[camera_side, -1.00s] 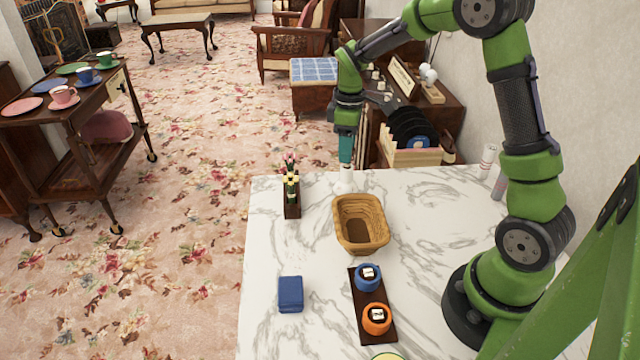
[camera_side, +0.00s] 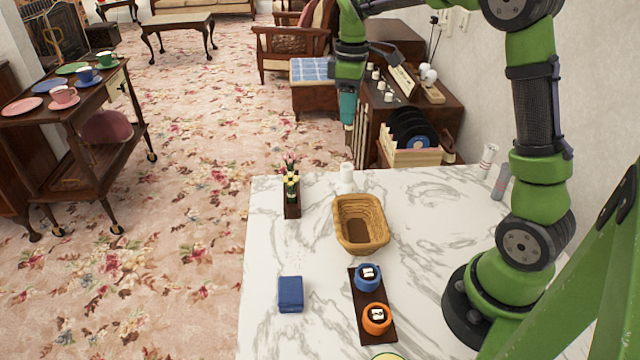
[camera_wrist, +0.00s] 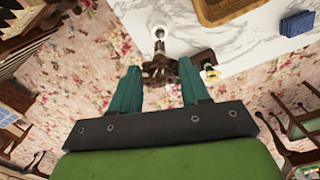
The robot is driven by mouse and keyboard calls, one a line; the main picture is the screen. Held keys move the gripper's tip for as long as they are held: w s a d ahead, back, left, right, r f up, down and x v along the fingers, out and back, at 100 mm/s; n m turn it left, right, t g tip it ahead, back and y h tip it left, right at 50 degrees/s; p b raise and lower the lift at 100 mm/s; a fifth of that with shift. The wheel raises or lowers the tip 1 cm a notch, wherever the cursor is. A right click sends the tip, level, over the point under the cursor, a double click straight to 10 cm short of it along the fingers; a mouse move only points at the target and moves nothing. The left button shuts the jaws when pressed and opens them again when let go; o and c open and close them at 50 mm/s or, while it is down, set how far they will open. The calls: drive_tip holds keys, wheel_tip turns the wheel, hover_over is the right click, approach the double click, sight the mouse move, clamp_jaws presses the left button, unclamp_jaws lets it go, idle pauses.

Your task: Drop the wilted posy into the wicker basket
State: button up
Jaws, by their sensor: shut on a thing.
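My gripper (camera_side: 348,122) is raised above the far edge of the marble table, over the white vase (camera_side: 346,172). In the wrist view my gripper (camera_wrist: 159,68) is shut on a brown, shrivelled bunch, the wilted posy (camera_wrist: 157,72), between its teal fingers. In the side view the posy is too small to make out clearly. The wicker basket (camera_side: 338,228) stands on the table, nearer the camera than the vase, and looks empty. Its rim also shows at the top of the wrist view (camera_wrist: 208,20).
A dark holder (camera_side: 292,210) with pink and yellow flowers stands left of the basket. A blue box (camera_side: 290,294) and a dark tray (camera_side: 360,328) with blue and orange round items lie nearer the camera. The marble between them is clear.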

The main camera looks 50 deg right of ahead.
drive_tip(key=shift+a+r, duration=0.25)
drive_tip(key=s+a+n, duration=0.1)
drive_tip(key=s+a, duration=0.3)
drive_tip(key=a, duration=0.1)
drive_tip(key=shift+s+a, duration=0.15)
drive_tip(key=shift+s, duration=0.15)
drive_tip(key=shift+m, duration=0.4)
drive_tip(key=s+a+f, duration=0.1)
drive_tip(key=s, duration=0.1)
drive_tip(key=s+a+f, duration=0.1)
drive_tip(key=s+f, duration=0.1)
drive_tip(key=s+a+f, duration=0.1)
drive_tip(key=s, duration=0.2)
drive_tip(key=shift+a+f, duration=0.15)
drive_tip(key=shift+f, duration=2.95)
drive_tip(key=o, duration=1.1)
